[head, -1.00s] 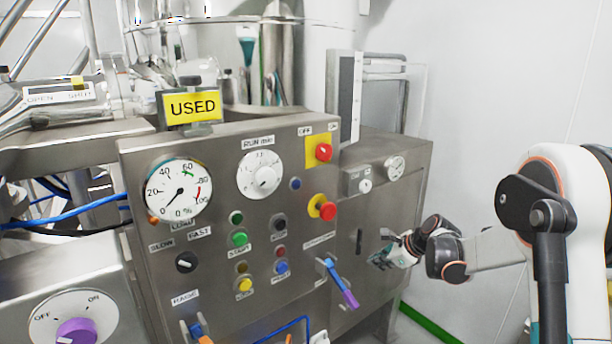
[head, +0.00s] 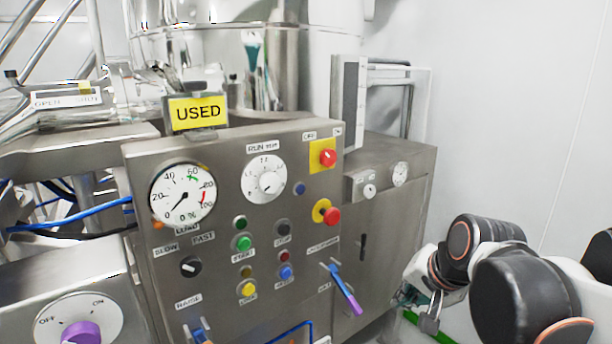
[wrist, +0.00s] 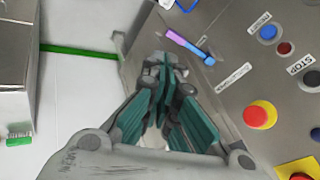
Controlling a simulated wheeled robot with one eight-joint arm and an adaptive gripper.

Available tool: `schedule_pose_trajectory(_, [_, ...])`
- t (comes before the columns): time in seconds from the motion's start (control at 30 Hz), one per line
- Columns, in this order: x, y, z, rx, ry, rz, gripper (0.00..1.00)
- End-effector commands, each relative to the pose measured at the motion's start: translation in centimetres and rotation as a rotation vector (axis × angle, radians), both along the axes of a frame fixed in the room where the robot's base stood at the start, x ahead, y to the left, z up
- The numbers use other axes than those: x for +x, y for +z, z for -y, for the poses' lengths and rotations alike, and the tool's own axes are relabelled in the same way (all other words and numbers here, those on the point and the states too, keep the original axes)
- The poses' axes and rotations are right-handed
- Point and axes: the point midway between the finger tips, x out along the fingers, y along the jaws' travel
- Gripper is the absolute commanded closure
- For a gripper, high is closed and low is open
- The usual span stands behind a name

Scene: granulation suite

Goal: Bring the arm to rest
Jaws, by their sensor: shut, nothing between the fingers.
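My gripper (head: 420,310) shows at the lower right of the head view, partly cut off by my own arm links. In the wrist view my gripper (wrist: 165,85) has its green-padded fingers together with nothing between them. It hangs in front of the right part of the steel control cabinet (head: 385,220). The fingers look apart from the panel and its controls. My arm is bent, with its dark joints at the lower right of the head view.
The control panel (head: 225,225) carries several buttons, a red emergency knob (head: 332,216) and a blue-purple lever (head: 345,290). The lever (wrist: 188,45) also shows in the wrist view. A yellow USED sign (head: 198,113) stands on top. A white wall (head: 510,120) is at the right.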

Motion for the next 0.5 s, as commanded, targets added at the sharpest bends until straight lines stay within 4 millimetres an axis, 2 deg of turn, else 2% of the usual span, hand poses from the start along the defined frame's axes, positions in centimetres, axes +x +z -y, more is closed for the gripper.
schedule_pose_trajectory(0.03, [-1.8, -0.1, -0.1, -0.049, 0.049, 0.011, 1.00])
schedule_pose_trajectory(0.1, [-3.8, -0.2, 0.0, -0.122, 0.124, 0.027, 1.00])
schedule_pose_trajectory(0.3, [-9.2, -1.2, 0.3, -0.322, 0.329, 0.062, 1.00])
schedule_pose_trajectory(0.5, [-12.3, -2.4, 0.7, -0.460, 0.470, 0.080, 1.00])
